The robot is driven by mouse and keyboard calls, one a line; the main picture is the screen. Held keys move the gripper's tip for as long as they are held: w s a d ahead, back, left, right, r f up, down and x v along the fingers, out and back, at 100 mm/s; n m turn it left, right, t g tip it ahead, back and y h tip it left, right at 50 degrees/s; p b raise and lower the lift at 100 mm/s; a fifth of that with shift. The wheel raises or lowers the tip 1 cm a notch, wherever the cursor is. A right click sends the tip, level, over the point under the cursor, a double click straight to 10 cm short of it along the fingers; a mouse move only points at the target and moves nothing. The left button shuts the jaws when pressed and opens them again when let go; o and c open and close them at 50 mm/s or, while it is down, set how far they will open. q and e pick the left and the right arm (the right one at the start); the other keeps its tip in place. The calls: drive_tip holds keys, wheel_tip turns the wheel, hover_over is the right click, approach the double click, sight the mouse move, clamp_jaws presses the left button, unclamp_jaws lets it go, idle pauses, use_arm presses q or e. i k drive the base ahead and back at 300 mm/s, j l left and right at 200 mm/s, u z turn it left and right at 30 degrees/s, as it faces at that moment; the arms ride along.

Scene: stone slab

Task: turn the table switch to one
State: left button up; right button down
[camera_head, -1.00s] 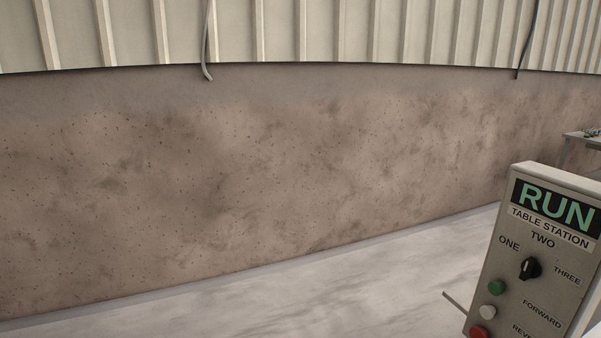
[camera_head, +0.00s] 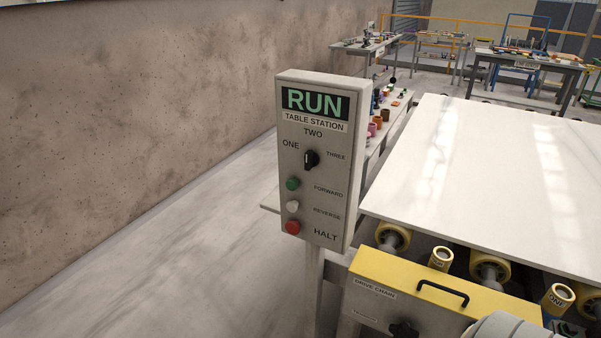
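The table station control box (camera_head: 282,130) stands on a post near the middle of the head view, with a lit RUN display at its top. Its black rotary switch (camera_head: 310,160) sits below the labels ONE at left, TWO above and THREE at right. The knob looks roughly upright, but its exact setting is too small to tell. Below it are a green button (camera_head: 292,184), a white button (camera_head: 292,206) and a red button (camera_head: 292,228), beside the labels FORWARD, REVERSE and HALT. Neither of my grippers is in view.
A large white slab (camera_head: 470,180) lies to the right on yellow rollers (camera_head: 490,270). A yellow drive chain cover (camera_head: 405,275) with a black handle stands in front. Workbenches (camera_head: 530,60) stand behind. The floor (camera_head: 180,250) at left is clear up to the brown wall (camera_head: 150,90).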

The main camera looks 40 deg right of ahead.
sight(311, 159)
drive_tip(key=z, duration=1.25)
drive_tip(key=k+l, duration=0.05)
